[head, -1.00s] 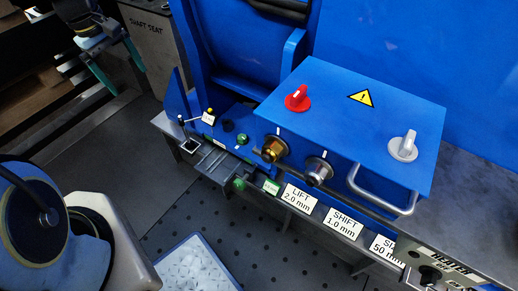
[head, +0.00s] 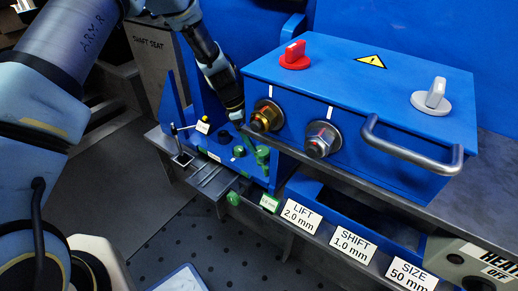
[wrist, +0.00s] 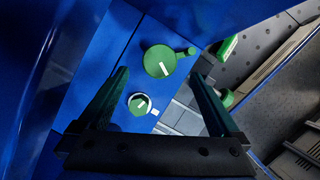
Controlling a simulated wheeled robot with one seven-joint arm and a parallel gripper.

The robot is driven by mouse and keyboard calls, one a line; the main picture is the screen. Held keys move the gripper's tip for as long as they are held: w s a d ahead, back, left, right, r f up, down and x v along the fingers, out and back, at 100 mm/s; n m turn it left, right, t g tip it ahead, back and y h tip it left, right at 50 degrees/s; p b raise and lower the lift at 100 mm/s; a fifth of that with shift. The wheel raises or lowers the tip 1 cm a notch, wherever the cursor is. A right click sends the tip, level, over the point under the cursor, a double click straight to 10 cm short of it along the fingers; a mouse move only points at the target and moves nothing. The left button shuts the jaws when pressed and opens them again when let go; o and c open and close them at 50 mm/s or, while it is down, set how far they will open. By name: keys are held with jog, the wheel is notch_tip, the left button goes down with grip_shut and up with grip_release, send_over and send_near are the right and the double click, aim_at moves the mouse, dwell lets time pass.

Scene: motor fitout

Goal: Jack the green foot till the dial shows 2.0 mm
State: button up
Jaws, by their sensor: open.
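My gripper (head: 237,118) is open and points down above the blue mount at the bench edge, left of the brass fitting. In the wrist view its two dark green fingers (wrist: 160,72) stand apart, with a round green knob (wrist: 160,61) between and beyond their tips. This knob has a white line and a side handle; it also shows in the head view (head: 262,155). A smaller green knob with a white rim (wrist: 140,104) lies nearer in the wrist view. A small green readout (head: 269,202) is on the bench front; its figures are too small to read surely. A label (head: 302,214) reads LIFT 2.0 mm.
A blue box (head: 370,95) with red and grey knobs, brass and steel fittings and a handle (head: 410,150) stands right of my gripper. A green round knob (head: 233,198) projects from the bench front. Labels SHIFT (head: 354,243) and SIZE (head: 411,275) follow rightward.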

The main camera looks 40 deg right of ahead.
aim_at(261, 149)
jog(key=x, duration=0.5)
jog(key=c, duration=1.4)
jog(key=m, duration=0.1)
jog(key=m+y, duration=0.1)
jog(key=m, duration=0.1)
jog(key=shift+w+d+m+g, duration=0.1)
jog(key=shift+w+m+g, duration=0.05)
jog(key=shift+m+g, duration=0.15)
jog(key=shift+d+m+y, duration=0.15)
jog(key=shift+m+y, duration=0.65)
jog(key=shift+m, duration=1)
